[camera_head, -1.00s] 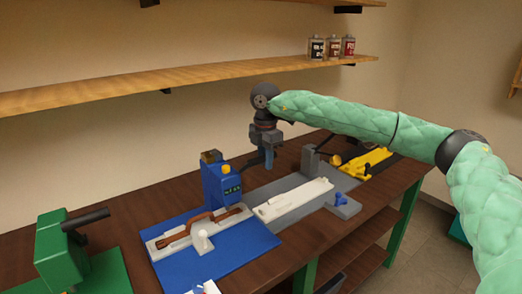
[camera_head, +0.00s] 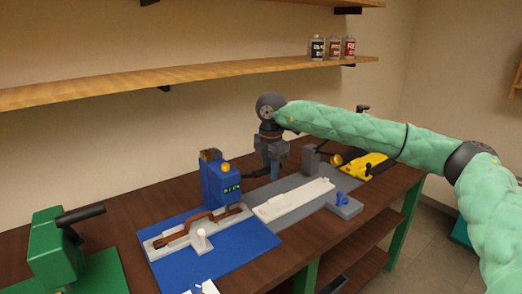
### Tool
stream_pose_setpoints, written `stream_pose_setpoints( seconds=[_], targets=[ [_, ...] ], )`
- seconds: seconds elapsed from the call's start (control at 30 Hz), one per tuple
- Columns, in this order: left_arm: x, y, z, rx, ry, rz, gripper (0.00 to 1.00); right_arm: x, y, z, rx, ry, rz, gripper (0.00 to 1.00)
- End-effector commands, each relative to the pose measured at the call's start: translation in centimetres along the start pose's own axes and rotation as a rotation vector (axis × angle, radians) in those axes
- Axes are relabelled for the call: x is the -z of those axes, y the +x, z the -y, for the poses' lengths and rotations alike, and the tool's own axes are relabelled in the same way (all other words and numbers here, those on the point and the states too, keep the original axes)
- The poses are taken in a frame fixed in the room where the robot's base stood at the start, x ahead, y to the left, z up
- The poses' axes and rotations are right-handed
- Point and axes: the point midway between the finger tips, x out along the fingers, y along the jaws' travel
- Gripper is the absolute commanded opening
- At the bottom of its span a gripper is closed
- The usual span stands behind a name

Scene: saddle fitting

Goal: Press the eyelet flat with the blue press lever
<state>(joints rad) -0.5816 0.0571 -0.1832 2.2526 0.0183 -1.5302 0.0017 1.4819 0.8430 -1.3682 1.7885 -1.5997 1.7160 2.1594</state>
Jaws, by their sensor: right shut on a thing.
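The blue press (camera_head: 219,184) stands at the back of a blue mat (camera_head: 240,255), with a yellow knob on top. Its dark lever (camera_head: 257,173) sticks out to the right. My right gripper (camera_head: 273,172) points down from above and is shut on the lever's outer end. A brown strap (camera_head: 190,232) lies on a white fixture (camera_head: 162,251) in front of the press. The eyelet is too small to make out. My left gripper is not in view.
A grey plate with a white rail (camera_head: 293,199) and a blue clamp (camera_head: 342,198) lies right of the mat. A yellow fixture (camera_head: 364,165) is further right. A green press (camera_head: 54,248) stands at the left. A shelf with bottles (camera_head: 333,48) hangs above.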

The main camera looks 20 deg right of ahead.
Motion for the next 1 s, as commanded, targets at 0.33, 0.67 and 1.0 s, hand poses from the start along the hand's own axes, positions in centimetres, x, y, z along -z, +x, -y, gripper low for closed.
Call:
stream_pose_setpoints(
  seconds=[0.33, 0.67, 1.0],
  targets=[
    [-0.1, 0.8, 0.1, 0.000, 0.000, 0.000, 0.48, -0.1, 1.2, 0.5, 0.002, 0.001, 0.000, 0.09],
    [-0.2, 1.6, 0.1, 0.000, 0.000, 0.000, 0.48, 0.0, 2.2, 1.1, 0.002, 0.000, 0.000, 0.09],
    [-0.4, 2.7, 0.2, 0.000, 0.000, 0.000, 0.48, 0.0, 3.7, 1.6, 0.003, 0.001, 0.000, 0.09]
  ],
)
